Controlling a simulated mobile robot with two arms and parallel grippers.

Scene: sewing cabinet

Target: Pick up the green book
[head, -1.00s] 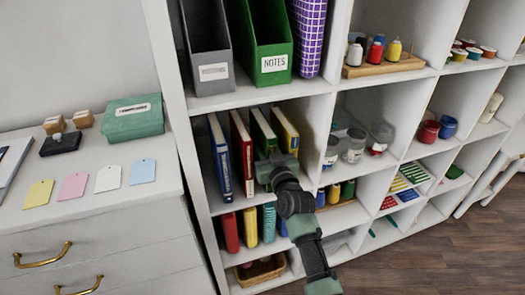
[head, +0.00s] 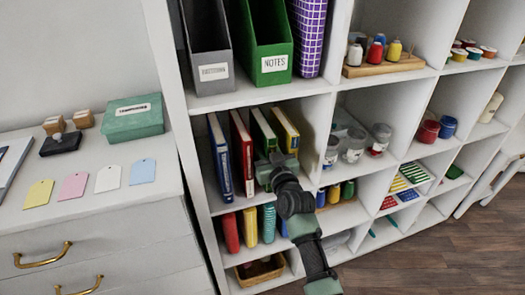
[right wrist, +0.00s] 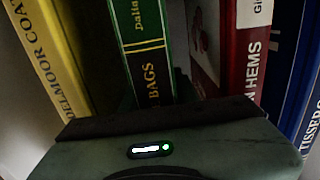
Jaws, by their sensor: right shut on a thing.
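The green book (head: 262,130) stands upright in the middle-left shelf compartment, between a red book (head: 242,150) and a yellow book (head: 286,134). In the right wrist view its green spine with yellow lettering (right wrist: 146,45) is straight in front of my right gripper (right wrist: 158,106). My right gripper (head: 266,170) is at the lower part of the book's spine and is shut on it. The fingertips are hidden between the books. My left gripper is not in view.
A blue book (head: 220,160) stands left of the red one. The shelf board above holds a grey file box (head: 212,75) and a green file box (head: 272,68). Smaller books (head: 250,226) stand in the compartment below. Jars (head: 353,146) stand in the compartment to the right.

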